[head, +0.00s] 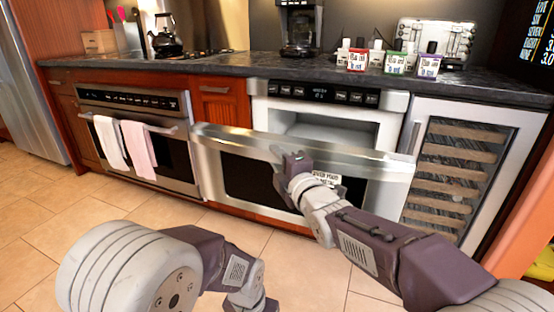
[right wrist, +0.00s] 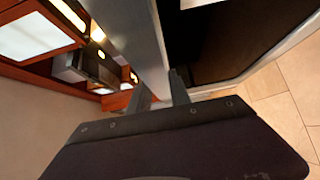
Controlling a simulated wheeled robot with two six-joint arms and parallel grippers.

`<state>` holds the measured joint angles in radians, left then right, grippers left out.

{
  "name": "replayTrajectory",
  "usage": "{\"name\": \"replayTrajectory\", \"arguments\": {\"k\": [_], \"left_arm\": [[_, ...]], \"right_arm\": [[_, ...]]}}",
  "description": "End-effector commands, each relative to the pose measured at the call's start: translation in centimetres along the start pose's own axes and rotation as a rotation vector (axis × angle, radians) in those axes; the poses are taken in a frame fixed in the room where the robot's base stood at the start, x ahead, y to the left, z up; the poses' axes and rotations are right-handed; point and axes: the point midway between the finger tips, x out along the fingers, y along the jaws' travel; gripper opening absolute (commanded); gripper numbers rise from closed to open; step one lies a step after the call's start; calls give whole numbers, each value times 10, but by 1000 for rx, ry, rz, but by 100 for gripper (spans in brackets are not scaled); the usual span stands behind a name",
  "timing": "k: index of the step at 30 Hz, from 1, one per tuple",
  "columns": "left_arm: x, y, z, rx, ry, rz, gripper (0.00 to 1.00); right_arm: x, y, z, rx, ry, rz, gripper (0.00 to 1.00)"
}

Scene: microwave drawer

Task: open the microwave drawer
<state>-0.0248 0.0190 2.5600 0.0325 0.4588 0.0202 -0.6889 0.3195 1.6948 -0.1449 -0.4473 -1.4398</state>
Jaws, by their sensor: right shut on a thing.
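The microwave drawer (head: 225,160) is in the middle of the head view, with a steel front and dark window. It stands pulled out from its housing, and a gap above its front shows the pale cavity (head: 335,130). My right gripper (head: 283,153) is at the steel bar along the top of the drawer front, near its middle. In the right wrist view its fingers (right wrist: 160,92) are on either side of the bar (right wrist: 145,45), shut on it. My left gripper (head: 258,303) hangs low at the bottom edge, away from the drawer; its fingertips are not clear.
An oven (head: 140,103) with two towels on its handle stands to the left. A glass-fronted wine cooler (head: 461,170) is close on the right. The dark counter (head: 220,66) above holds a kettle, coffee maker, toaster and small boxes. Tiled floor (head: 60,220) in front is clear.

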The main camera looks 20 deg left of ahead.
Motion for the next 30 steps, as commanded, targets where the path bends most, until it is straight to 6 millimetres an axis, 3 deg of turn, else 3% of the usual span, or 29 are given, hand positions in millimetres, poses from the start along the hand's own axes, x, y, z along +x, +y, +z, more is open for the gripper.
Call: {"name": "replayTrajectory", "arguments": {"k": [9, 10, 12, 23, 30], "left_arm": [[0, 0, 0, 0, 0, 0, 36], [0, 0, 0, 0, 0, 0, 36], [0, 0, 0, 0, 0, 0, 36], [-2, 0, 0, 0, 0, 0, 36], [-15, 0, -2, 0, 0, 0, 36]], "right_arm": [[0, -1, 0, 0, -1, -3, 0], [0, -1, 0, 0, -1, -3, 32], [0, -1, 0, 0, -1, -2, 45], [-4, 1, 0, 0, 0, -1, 45], [-43, 4, 0, -1, -1, -1, 45]]}}
